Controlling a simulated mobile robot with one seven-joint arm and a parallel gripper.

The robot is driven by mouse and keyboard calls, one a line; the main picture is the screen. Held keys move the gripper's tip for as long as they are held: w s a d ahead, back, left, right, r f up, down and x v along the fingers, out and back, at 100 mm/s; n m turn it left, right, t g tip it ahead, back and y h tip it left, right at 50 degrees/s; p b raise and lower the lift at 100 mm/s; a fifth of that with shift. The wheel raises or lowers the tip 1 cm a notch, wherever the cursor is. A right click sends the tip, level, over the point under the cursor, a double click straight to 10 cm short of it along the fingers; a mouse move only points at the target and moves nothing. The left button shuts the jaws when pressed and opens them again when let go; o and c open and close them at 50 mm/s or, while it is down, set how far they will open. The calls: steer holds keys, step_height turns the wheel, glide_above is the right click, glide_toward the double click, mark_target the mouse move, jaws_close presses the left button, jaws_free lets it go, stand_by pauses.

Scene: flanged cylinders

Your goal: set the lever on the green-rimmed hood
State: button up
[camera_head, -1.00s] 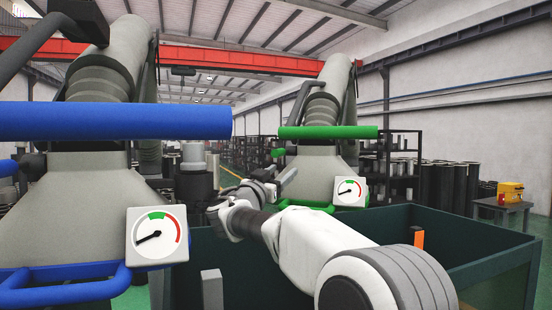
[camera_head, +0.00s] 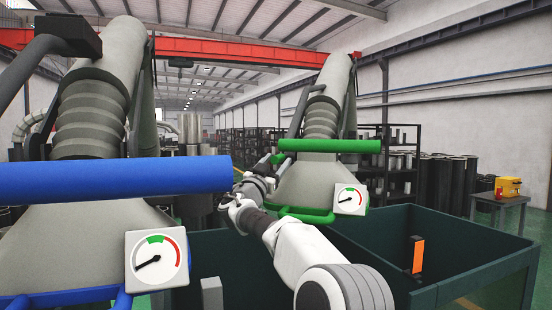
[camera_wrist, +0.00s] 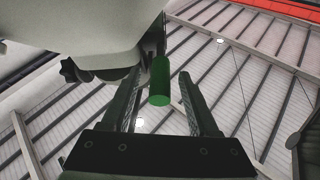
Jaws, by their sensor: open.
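The green-rimmed hood (camera_head: 318,182) is a grey cone under a wide duct, with a green bar (camera_head: 330,146) across its front and a white gauge (camera_head: 350,199) at its lower right. A small green grip (camera_head: 278,158), seemingly the lever's, shows at the hood's left side. My gripper (camera_head: 264,170) is just below and left of this grip, partly hidden by my wrist. In the wrist view my gripper (camera_wrist: 162,108) is open, its fingers either side of a green cylinder (camera_wrist: 159,82) that looks like the lever's grip. I cannot tell whether they touch it.
A second hood with a blue bar (camera_head: 110,178) and its own gauge (camera_head: 157,261) stands close on the left. A dark green bin (camera_head: 460,235) lies under and right of my arm. The grey hood body (camera_wrist: 75,35) fills the wrist view's upper left.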

jaws_close()
stand_by(0.3)
stand_by(1.2)
